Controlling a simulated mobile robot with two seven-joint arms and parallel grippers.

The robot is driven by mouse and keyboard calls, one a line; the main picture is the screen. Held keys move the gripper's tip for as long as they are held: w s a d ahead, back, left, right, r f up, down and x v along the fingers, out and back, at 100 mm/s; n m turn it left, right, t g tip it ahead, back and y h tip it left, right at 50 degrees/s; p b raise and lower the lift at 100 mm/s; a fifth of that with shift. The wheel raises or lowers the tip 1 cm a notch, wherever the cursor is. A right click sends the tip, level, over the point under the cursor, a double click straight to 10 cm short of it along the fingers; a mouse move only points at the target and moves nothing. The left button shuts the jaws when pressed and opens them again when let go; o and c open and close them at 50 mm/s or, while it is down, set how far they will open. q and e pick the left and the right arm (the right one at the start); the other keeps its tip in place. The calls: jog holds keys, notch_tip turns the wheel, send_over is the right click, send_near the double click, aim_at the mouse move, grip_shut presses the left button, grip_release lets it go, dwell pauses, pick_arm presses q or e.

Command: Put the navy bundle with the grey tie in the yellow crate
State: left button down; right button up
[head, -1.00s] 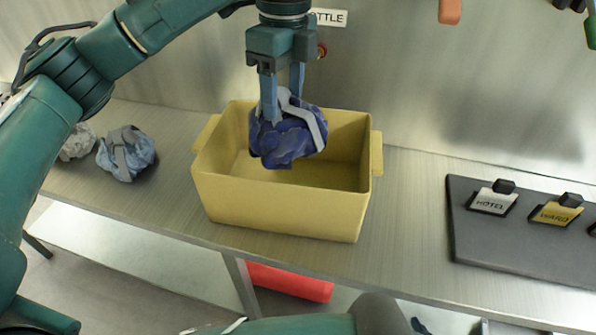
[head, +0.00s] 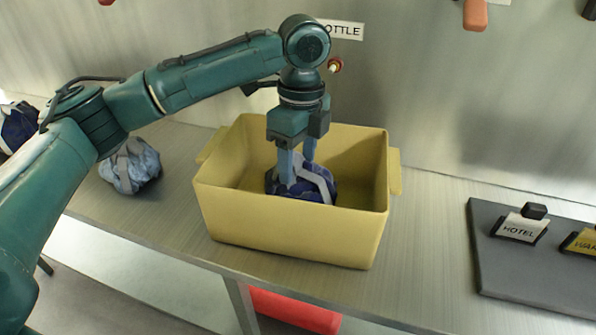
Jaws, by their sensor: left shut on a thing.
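The navy bundle with the grey tie (head: 321,187) is down inside the yellow crate (head: 290,232), below the rim. My left gripper (head: 298,178) points down into the crate and is shut on the bundle. The crate's front wall hides the bundle's lower part, so I cannot tell whether it touches the crate floor. My right gripper is not in view.
A light blue bundle with a grey tie (head: 131,166) lies on the metal bench left of the crate. Another dark navy bundle (head: 19,124) sits at the far left edge, partly cut off. A dark board (head: 530,262) with HOTEL and another sign lies at right.

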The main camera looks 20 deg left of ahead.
aim_at(298, 172)
pick_arm(q)
jog(key=shift+f, duration=1.5)
jog(key=shift+c, duration=2.3)
grip_release()
jog(key=shift+f, duration=0.1)
notch_tip(298, 172, up, 12)
jog(key=shift+w+d, duration=0.15)
jog(key=shift+w, duration=0.1)
